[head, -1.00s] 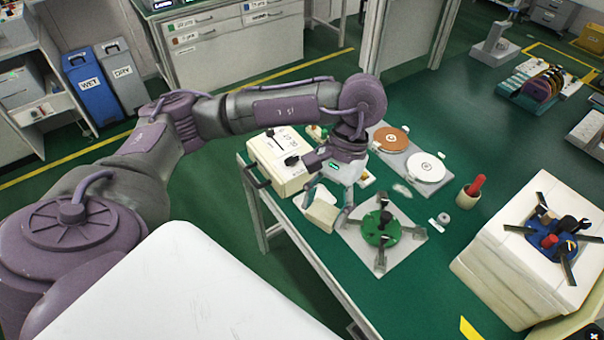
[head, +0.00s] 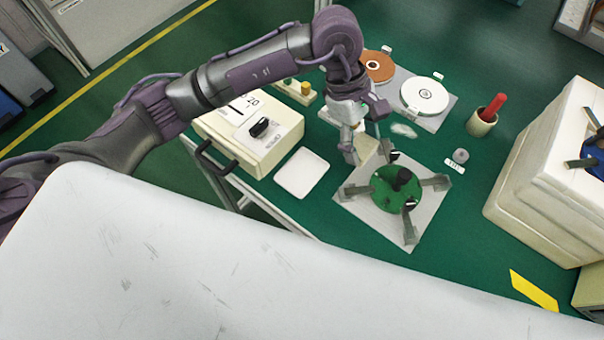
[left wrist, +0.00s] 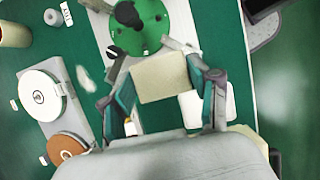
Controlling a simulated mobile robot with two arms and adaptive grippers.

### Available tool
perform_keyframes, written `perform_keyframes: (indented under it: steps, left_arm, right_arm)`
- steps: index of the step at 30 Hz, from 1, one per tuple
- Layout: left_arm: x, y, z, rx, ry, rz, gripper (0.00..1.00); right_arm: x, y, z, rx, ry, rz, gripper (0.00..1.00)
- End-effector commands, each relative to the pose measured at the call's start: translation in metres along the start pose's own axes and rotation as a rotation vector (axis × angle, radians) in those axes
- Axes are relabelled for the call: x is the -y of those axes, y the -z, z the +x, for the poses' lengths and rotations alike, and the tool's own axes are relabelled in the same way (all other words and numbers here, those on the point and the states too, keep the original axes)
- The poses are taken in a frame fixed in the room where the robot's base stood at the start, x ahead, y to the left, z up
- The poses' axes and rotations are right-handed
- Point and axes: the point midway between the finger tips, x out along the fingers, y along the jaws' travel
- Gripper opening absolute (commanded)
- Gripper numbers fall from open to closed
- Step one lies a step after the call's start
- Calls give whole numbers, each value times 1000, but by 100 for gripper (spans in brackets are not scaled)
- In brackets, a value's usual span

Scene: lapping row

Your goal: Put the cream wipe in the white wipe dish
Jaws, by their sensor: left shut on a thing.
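The cream wipe (left wrist: 160,78) is a flat square held between the two fingers of my left gripper (left wrist: 162,88) in the left wrist view. In the head view my left gripper (head: 360,148) is shut on it, and the wipe (head: 368,147) is partly hidden by the fingers. It is by the back-left corner of the grey plate with the green fixture. The white wipe dish (head: 301,173) is a shallow square, empty, to the left of the gripper. In the left wrist view the dish (left wrist: 227,106) is partly hidden behind a finger. My right gripper is not in view.
The green round fixture (head: 386,190) with metal arms stands on its plate close to the gripper. A cream box (head: 250,140) is behind the dish. Copper (head: 379,65) and white (head: 425,95) discs lie at the back. A pot with a red handle (head: 481,123) stands right.

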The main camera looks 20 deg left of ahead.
Motion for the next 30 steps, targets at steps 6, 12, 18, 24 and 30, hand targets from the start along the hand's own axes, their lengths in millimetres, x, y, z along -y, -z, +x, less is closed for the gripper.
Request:
perform_keyframes:
  steps: [6,12,18,24,30]
  left_arm:
    - [24,42,7,-4,1,-20,29]
    - [49,86,17,-4,2,-18,29]
    - [61,110,24,-3,-2,-12,29]
    - [63,117,36,-1,1,-13,29]
    - [63,127,60,-1,0,-12,29]
  right_arm:
    - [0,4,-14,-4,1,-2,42]
    - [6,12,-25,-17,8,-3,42]
    - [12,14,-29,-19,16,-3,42]
    - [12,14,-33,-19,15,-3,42]
    - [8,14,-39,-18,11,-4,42]
